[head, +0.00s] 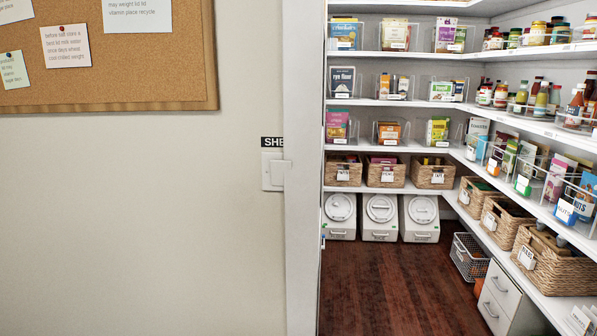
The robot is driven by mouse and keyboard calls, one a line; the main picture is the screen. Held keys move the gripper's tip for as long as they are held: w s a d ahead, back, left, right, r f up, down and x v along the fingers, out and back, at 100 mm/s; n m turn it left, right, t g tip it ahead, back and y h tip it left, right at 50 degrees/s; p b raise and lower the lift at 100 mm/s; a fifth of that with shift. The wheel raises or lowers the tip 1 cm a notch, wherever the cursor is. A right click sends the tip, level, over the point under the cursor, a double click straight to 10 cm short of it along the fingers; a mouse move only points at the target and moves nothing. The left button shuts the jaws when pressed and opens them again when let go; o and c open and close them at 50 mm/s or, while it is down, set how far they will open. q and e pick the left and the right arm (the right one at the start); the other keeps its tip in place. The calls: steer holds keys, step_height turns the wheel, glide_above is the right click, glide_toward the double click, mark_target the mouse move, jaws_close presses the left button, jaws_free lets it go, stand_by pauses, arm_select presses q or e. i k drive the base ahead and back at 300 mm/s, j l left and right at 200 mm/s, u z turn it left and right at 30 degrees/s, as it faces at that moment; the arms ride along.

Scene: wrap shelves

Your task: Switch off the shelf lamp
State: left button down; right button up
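A white wall switch (271,171) is on the wall just left of the pantry doorway. The door frame also seems to cover the right edge of the switch. I cannot tell from here which way the switch is set. No shelf lamp can be made out, though the shelves look brightly lit. Neither of my grippers is in view.
A white door frame (301,240) stands right of the switch. A cork board (120,95) with notes hangs upper left.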

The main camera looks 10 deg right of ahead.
mark_target(278, 167)
steer(key=l, duration=0.75)
steer(key=i+l, duration=0.15)
steer(key=l, duration=0.55)
